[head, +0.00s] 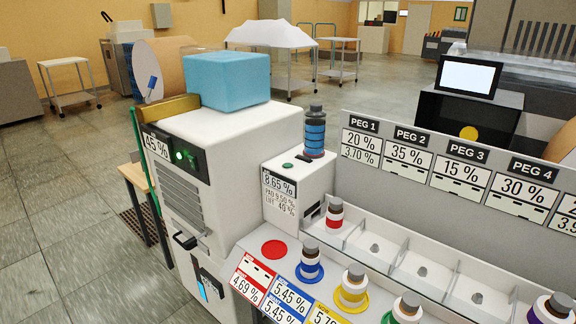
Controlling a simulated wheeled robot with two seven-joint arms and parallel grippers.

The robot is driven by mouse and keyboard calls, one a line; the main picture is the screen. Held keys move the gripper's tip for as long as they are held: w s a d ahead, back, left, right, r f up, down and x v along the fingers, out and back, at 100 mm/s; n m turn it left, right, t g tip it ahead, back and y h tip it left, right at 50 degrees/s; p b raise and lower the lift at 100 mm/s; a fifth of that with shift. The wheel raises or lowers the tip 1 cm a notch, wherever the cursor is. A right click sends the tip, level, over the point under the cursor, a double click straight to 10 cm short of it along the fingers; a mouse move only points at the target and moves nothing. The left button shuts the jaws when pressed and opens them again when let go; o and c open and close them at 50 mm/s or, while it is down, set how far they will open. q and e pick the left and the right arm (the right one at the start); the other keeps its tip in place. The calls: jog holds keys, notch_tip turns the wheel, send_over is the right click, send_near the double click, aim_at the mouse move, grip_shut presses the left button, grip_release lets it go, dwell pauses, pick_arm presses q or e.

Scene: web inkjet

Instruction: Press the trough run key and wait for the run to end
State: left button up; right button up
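No label reading "trough" is legible, so I cannot tell which control is the trough run key. A small white unit (323,178) has a green oval button (287,166) on its top and a panel (279,191) reading 8.65 %, with smaller lines that seem to read PAD 9.50 % and LIFT 40 %. A dark bottle with blue bands (315,135) stands on that unit. A larger white cabinet (215,140) to its left shows 45 % and a lit green round control (180,155). Neither of my grippers is in view.
A tray with dividers (395,250) holds small pegs below a panel labelled PEG 1 to PEG 4. Several capped bottles stand in front, near an empty red disc (274,249). A blue block (228,80) sits on the cabinet. A screen (468,77) stands behind.

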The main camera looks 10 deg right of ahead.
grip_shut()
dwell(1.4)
